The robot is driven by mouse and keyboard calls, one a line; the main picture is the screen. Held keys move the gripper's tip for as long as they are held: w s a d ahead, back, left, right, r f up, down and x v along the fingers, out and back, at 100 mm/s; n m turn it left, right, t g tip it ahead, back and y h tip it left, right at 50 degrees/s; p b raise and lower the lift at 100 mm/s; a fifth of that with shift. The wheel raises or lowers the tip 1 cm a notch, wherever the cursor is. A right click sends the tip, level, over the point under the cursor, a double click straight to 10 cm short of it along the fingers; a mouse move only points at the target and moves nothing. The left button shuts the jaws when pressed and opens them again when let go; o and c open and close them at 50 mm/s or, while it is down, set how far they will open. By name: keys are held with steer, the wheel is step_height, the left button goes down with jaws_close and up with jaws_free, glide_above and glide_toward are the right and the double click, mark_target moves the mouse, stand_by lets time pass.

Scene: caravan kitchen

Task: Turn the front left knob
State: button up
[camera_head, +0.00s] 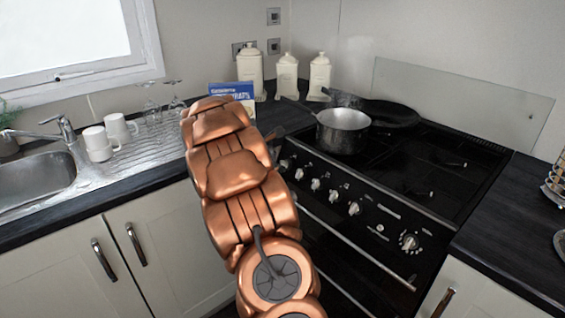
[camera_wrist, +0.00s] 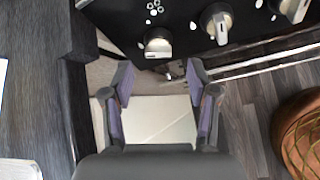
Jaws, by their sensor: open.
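The stove's front panel carries a row of silver-grey knobs. In the wrist view the leftmost knob (camera_wrist: 158,43) lies just beyond my gripper (camera_wrist: 159,76), between the lines of its two fingers and apart from them. A second knob (camera_wrist: 217,22) is to its right, and a third (camera_wrist: 292,9) is at the top right corner. My gripper is open and empty, its fingers spread wide. In the head view my copper arm hides most of the gripper; the knob (camera_head: 299,174) and others run along the panel to its right. Which knob the task names is not marked.
An oven rail (camera_wrist: 262,64) runs below the knobs. Dark worktops flank the stove. White mugs (camera_head: 98,143) stand by the sink (camera_head: 38,180).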

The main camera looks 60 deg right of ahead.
mark_target(283, 164)
steer(key=shift+x, duration=2.3)
steer(key=shift+c, duration=0.2)
